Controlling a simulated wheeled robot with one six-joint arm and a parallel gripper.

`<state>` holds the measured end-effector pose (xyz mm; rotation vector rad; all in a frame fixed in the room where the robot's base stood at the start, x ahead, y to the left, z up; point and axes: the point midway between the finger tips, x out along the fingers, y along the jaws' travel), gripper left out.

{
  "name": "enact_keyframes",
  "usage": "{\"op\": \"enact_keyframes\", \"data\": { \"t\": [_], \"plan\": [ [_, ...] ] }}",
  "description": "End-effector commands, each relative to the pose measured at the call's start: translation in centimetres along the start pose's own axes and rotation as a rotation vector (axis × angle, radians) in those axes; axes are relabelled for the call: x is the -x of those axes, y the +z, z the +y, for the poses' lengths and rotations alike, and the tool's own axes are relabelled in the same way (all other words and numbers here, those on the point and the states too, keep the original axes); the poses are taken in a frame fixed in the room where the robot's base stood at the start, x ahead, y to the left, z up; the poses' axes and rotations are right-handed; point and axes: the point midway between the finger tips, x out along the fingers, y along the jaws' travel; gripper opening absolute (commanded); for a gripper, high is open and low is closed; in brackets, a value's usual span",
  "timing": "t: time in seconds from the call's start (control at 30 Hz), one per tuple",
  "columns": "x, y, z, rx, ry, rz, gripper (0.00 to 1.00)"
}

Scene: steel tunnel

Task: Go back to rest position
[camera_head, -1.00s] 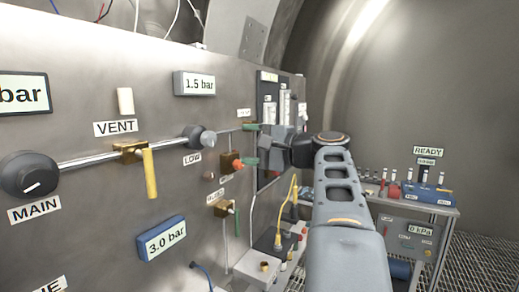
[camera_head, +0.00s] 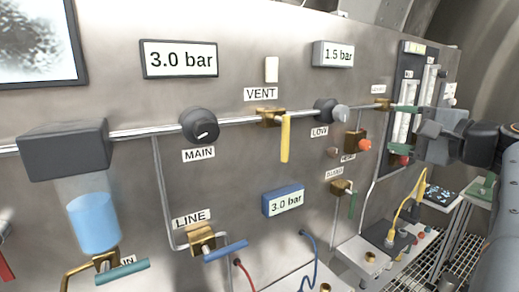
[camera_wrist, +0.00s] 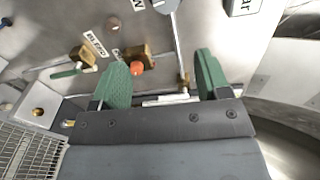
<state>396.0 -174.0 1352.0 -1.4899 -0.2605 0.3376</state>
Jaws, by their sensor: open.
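My gripper (camera_head: 402,135) is at the right of the head view, in front of the steel wall panel by the flow tubes. Its two green fingers are spread apart. In the wrist view my gripper (camera_wrist: 162,75) is open, with a thin pipe and a small brass fitting (camera_wrist: 184,78) seen between the fingers. No held object shows there. A brass valve (camera_head: 383,104) with a small label sits just left of the upper finger; I cannot tell whether they touch. My arm enters from the right edge.
The panel carries the MAIN knob (camera_head: 200,125), yellow VENT handle (camera_head: 285,138), LOW regulator (camera_head: 328,111) and LINE valve (camera_head: 202,240). An orange knob (camera_wrist: 136,68) sits near the left finger. A bench with a yellow cable (camera_head: 408,209) stands below; grating floor shows at lower right.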

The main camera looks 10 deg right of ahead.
Motion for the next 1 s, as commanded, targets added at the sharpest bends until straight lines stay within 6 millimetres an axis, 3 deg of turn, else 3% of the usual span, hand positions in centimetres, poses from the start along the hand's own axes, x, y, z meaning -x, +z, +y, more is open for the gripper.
{"op": "enact_keyframes", "data": {
  "t": [0.13, 0.23, 0.4, 0.5, 0.6, 0.7, 0.83, 1.0],
  "plan": [
    [0.2, -2.8, 6.5, 0.027, 0.201, 0.115, 0.69],
    [-0.1, -2.6, 13.6, 0.094, 0.455, 0.144, 0.69],
    [-0.2, 2.9, 25.2, 0.384, 0.918, -0.021, 0.69],
    [0.7, 7.0, 30.1, 0.637, 1.118, -0.198, 0.69],
    [1.5, 10.4, 33.0, 0.860, 1.219, -0.361, 0.69],
    [1.9, 13.1, 34.4, 1.014, 1.249, -0.483, 0.69],
    [1.6, 15.9, 34.7, 1.109, 1.218, -0.578, 0.69],
    [1.0, 17.5, 34.0, 1.165, 1.175, -0.621, 0.69]
  ]
}}
